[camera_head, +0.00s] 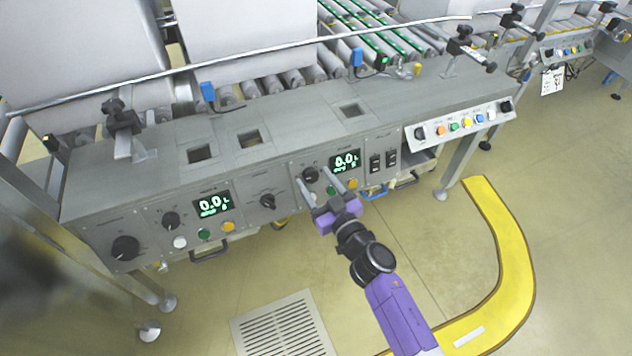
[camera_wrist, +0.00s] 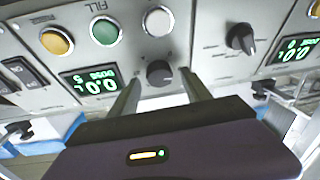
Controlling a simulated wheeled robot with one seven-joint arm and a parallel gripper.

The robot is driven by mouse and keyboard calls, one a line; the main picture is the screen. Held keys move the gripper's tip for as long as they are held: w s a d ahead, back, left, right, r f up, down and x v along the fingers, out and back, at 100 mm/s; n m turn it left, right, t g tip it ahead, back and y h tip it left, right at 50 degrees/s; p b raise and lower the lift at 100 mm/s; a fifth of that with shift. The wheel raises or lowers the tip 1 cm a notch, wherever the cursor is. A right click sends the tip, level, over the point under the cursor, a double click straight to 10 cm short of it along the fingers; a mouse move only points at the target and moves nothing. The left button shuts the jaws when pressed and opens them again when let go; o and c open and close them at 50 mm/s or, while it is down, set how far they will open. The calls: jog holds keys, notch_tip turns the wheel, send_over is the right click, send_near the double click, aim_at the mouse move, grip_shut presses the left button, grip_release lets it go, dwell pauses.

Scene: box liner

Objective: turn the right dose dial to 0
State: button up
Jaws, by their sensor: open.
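The right dose dial (camera_head: 310,174) is a small dark round knob on the grey panel, just left of the right display (camera_head: 345,160). In the wrist view, which is upside down, the dial (camera_wrist: 159,73) lies between my finger ends. My gripper (camera_head: 317,188) is open in front of the panel, with one finger on each side of the dial. In the wrist view, my gripper (camera_wrist: 160,86) shows a gap on both sides of the knob.
White, green and orange (camera_wrist: 56,40) buttons sit close to the dial. A middle dial (camera_head: 267,201), a left display (camera_head: 214,204) and left knobs (camera_head: 125,247) share the panel. Black switches (camera_head: 376,163) are to the right. The floor in front is clear.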

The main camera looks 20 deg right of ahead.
jog(key=shift+w, duration=0.1)
grip_shut()
jog(key=shift+r+n+p, duration=0.15)
jog(key=shift+n+p, duration=0.15)
jog(key=shift+p, duration=0.25)
jog(key=shift+r+n+y+p, duration=0.2)
jog(key=shift+n+y+p, duration=0.3)
jog(key=shift+p, duration=0.5)
jog(key=n+g+p, duration=0.1)
jog(key=n+p, duration=0.2)
jog(key=p, duration=0.1)
jog(key=shift+d+r+y, duration=0.15)
jog(key=shift+y, duration=0.25)
jog(key=n+g+y+p, duration=0.1)
jog(key=n+p, duration=0.4)
jog(key=shift+n, duration=0.3)
jog(key=n+p, duration=0.1)
jog(key=n+g+p, duration=0.1)
jog(key=n+p, duration=0.1)
jog(key=shift+f+n+g+y, duration=0.2)
jog(key=shift+n+g+y, duration=0.1)
jog(key=shift+y, duration=0.1)
jog(key=shift+f, duration=0.1)
